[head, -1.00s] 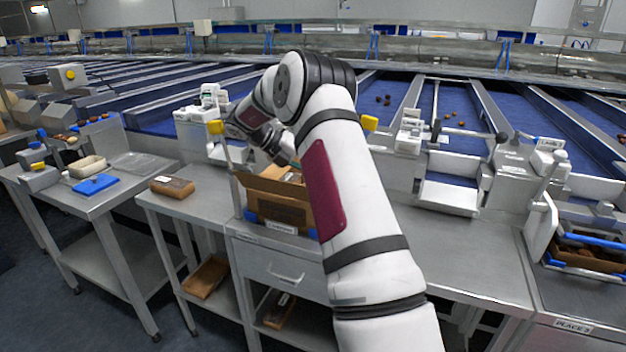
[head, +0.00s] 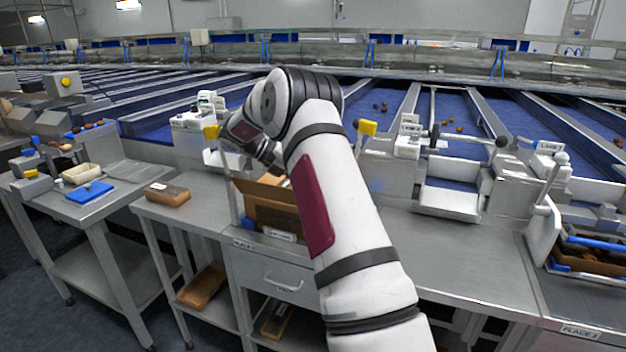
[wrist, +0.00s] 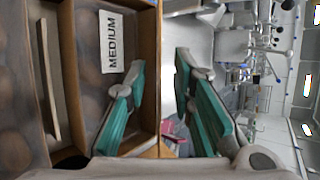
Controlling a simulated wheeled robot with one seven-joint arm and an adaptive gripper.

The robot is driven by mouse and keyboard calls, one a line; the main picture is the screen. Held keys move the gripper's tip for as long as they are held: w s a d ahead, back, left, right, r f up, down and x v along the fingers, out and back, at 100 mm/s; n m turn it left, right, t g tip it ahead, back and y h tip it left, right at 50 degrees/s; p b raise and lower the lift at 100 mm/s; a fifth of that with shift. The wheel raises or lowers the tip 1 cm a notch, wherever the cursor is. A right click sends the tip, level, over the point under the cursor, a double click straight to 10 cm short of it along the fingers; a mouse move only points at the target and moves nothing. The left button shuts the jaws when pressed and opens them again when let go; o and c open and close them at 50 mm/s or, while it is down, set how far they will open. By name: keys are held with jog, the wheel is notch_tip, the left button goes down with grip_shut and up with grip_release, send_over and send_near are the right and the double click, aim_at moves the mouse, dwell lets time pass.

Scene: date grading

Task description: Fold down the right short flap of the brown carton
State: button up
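The brown carton (head: 272,213) stands on the steel bench, partly hidden behind my arm. A flap stands up along its back in the head view. In the wrist view I see the carton's brown wall (wrist: 149,90), a MEDIUM label (wrist: 112,41) and dark round shapes inside. My gripper (wrist: 160,64) has teal fingers spread apart. The fingers are hidden in the head view. I cannot tell which flap is the right short one.
A brown block-like pack (head: 167,195) lies on the bench left of the carton. A blue item (head: 89,193) and a pale tray (head: 82,173) are on the far-left table. White weighing units stand behind the carton. Bare bench lies right of my arm. Another carton with blue parts (head: 590,258) is far right.

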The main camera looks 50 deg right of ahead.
notch_tip(320, 180, up, 10)
jog(key=shift+r, duration=0.1)
dwell(0.5)
